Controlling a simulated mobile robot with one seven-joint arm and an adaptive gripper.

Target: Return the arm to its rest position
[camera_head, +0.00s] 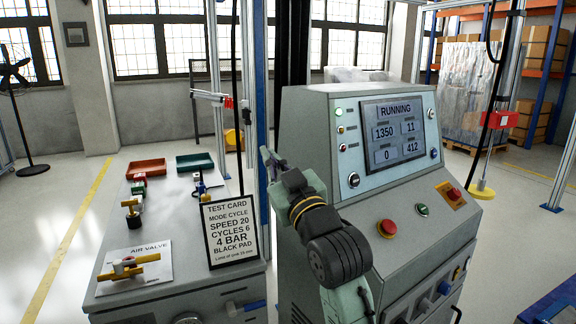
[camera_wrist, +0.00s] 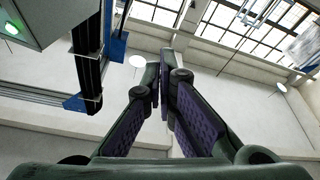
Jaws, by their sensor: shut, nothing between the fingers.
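My gripper (camera_head: 268,157) is shut and empty. In the head view it is raised in front of the left edge of the grey control console (camera_head: 320,115), pointing up and to the left. My forearm runs down from it across the front of the console. In the wrist view, the fingers of my gripper (camera_wrist: 161,70) meet at their tips, with purple inner pads and nothing between them. Behind them are the wall and windows.
The console screen (camera_head: 396,132) reads RUNNING, with red and green buttons below. Left is a bench (camera_head: 180,290) with an air valve (camera_head: 128,266), a red tray (camera_head: 146,169), a green tray (camera_head: 195,162) and a test card (camera_head: 230,232). A blue-edged post (camera_head: 261,120) stands behind. Floor is open far left.

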